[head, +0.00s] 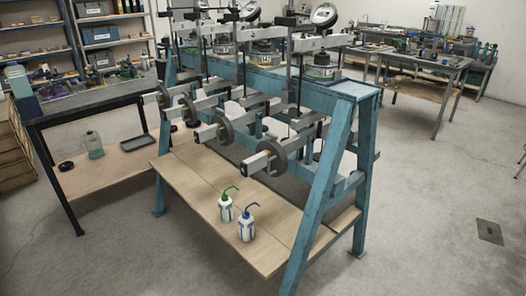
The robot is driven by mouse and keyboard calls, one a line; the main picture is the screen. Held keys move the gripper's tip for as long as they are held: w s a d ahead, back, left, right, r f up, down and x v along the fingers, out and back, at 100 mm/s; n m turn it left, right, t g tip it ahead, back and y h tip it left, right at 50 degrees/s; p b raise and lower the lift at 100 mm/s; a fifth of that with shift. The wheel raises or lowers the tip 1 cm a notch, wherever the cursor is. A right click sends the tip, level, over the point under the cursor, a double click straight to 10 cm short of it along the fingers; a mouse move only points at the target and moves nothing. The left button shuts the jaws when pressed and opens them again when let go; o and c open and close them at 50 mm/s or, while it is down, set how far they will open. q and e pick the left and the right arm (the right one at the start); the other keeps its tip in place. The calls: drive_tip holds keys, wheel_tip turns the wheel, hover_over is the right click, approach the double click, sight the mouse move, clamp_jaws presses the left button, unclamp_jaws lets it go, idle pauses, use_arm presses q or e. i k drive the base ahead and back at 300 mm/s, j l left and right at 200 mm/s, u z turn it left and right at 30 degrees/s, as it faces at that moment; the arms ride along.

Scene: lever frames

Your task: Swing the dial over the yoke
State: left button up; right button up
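A round dial gauge (324,14) with a pale face stands at the top of the nearest station on a blue lever frame (345,88). A grey metal crossbar (314,43), which looks like the yoke, lies just below it, above a round cell (322,73). I cannot tell whether the dial is directly over the bar or beside it. A second dial (250,11) shows farther back on the same frame. Neither of my grippers is in view.
Lever arms with round dark weights (271,156) stick out from the frame's front. Two wash bottles (246,223) stand on the low wooden shelf (190,182). A dark-topped bench (95,95) is at left. The concrete floor at right (440,190) is clear.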

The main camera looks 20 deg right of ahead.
sight(279, 21)
drive_tip(key=i+j+z, duration=0.15)
drive_tip(key=z, duration=0.3)
drive_tip(key=i+j+z, duration=0.1)
drive_tip(key=z, duration=0.4)
drive_tip(key=j+z, duration=0.45)
drive_tip(key=i+j+z, duration=0.1)
drive_tip(key=j+z, duration=0.15)
drive_tip(key=j, duration=0.65)
drive_tip(key=j+z, duration=0.25)
drive_tip(key=j, duration=0.6)
